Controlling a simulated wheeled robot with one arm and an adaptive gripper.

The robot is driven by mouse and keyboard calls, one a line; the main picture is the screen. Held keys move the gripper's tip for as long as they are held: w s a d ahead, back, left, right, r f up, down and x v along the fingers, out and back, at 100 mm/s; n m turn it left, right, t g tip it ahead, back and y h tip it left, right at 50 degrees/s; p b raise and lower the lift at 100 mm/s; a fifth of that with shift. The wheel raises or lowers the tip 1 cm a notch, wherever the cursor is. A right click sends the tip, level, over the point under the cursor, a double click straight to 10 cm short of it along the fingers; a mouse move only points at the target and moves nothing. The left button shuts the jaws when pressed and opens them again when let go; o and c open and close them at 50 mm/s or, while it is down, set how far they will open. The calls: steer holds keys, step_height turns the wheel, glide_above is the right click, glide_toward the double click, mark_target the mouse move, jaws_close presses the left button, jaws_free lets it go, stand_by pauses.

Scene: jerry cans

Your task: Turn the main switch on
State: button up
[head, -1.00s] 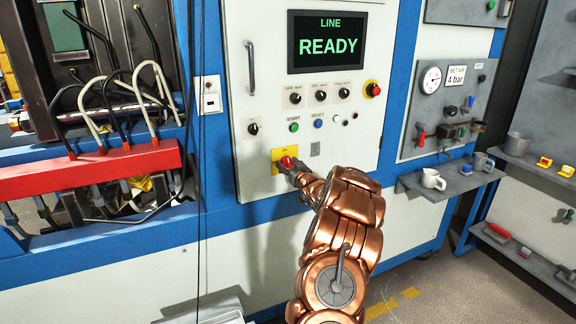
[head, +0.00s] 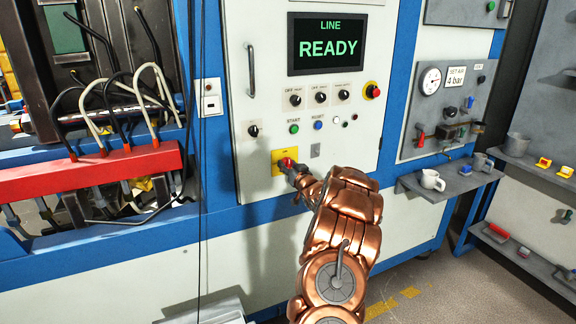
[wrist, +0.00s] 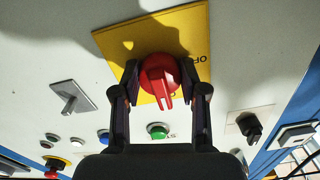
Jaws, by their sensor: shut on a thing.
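The main switch (wrist: 158,80) is a red rotary knob on a yellow plate (wrist: 185,30) on the white cabinet front. In the wrist view its ridge points down and slightly right in the picture, and "OF" lettering shows at the plate's right edge. In the head view the red knob (head: 287,162) shows at the tip of my arm, partly covered. My gripper (wrist: 158,92) has a finger on each side of the knob and is shut on it. The head view also shows my gripper (head: 293,170) at the plate.
Above the switch are START and RESET buttons (head: 294,129), several black selectors (head: 320,97), a red emergency button (head: 373,90) and a screen (head: 326,44) reading LINE READY. A grey lever (wrist: 70,97) sits beside the plate.

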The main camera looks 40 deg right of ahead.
steer(key=o, duration=1.1)
steer(key=shift+o, duration=0.2)
steer(key=shift+s+a, duration=0.1)
steer(key=shift+s, duration=0.45)
steer(key=v, duration=1.1)
steer(key=shift+w+a, duration=0.1)
steer(key=shift+w, duration=0.05)
